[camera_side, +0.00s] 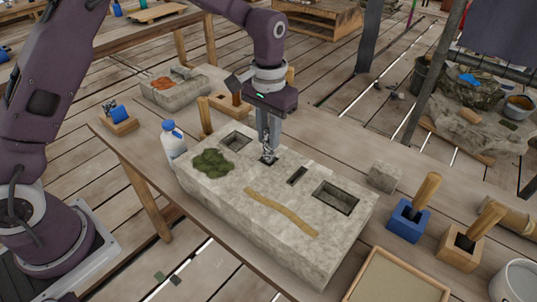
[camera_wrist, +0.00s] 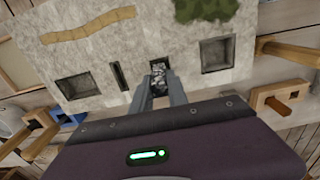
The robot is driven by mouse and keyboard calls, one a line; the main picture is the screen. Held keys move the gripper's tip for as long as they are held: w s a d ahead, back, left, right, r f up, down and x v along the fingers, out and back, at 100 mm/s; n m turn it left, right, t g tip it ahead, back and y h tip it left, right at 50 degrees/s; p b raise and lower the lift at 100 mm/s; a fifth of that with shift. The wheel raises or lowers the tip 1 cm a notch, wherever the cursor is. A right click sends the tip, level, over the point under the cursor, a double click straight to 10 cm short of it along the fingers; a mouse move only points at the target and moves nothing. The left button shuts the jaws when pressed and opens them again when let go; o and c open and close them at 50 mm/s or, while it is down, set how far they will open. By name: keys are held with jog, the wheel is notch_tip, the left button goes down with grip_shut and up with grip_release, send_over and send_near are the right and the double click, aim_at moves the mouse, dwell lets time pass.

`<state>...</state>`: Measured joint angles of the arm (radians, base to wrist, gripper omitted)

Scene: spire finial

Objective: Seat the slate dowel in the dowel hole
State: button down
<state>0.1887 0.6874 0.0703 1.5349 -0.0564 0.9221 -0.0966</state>
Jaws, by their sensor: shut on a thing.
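My gripper (camera_side: 267,150) points down at the pale stone block (camera_side: 226,190), its fingers shut on a small mottled grey and dark piece, which I take to be the slate dowel (camera_side: 268,156). The fingertips (camera_wrist: 157,92) and the dowel (camera_wrist: 158,77) also show in the wrist view. The dowel is at a dark square hole (camera_wrist: 159,64) in the block's top, seeming to be at or inside its mouth. How deep it reaches, and whether it touches the bottom, is hidden.
The block also has a narrow slot (camera_side: 297,175), a large rectangular pocket (camera_side: 335,197), a square pocket (camera_side: 236,141), green moss (camera_side: 212,163) and a tan strip (camera_side: 282,211). A white-and-blue jug (camera_side: 173,140) stands at its left; wooden-handled tools in blue (camera_side: 408,219) and wooden (camera_side: 461,248) holders stand right.

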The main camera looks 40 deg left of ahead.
aim_at(268, 149)
notch_tip(268, 149, down, 4)
jog(key=shift+f, duration=0.15)
jog(key=shift+f, duration=0.15)
jog(key=c, duration=1.3)
grip_release()
notch_tip(268, 149, up, 12)
jog(key=shift+r, duration=0.2)
